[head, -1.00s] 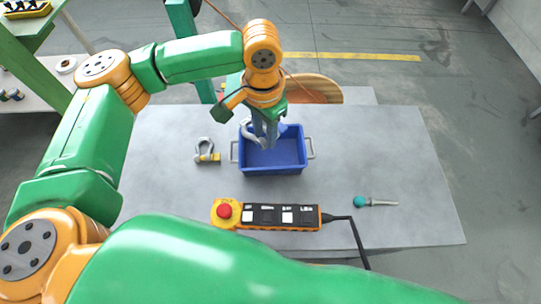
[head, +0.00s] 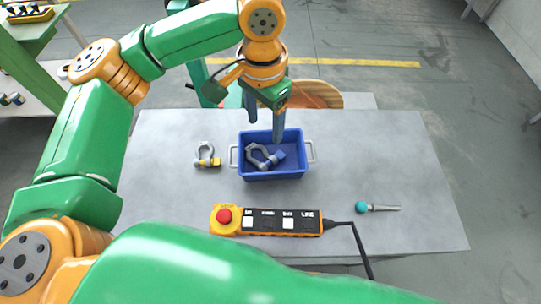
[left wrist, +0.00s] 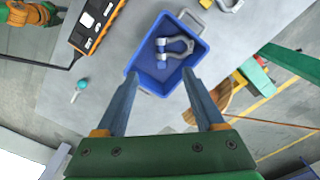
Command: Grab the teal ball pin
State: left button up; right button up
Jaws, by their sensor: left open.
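The teal ball pin (head: 362,207) lies on the right part of the grey table, its metal shank pointing right. It also shows in the left wrist view (left wrist: 82,84), left of the fingers. My left gripper (head: 265,130) is open and empty above the blue bin (head: 270,177), apart from the pin. In the left wrist view the fingers (left wrist: 158,92) are spread on either side of the bin's near part. A grey shackle with a blue pin (head: 262,157) lies inside the bin. My right gripper is not in view.
Another shackle with a yellow part (head: 206,156) lies left of the bin. A pendant controller (head: 268,221) with a red button lies in front of the bin, its black cable running off the front edge. The table between bin and pin is clear.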

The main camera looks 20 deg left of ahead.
aim_at(361, 207)
jog(key=k, duration=1.5)
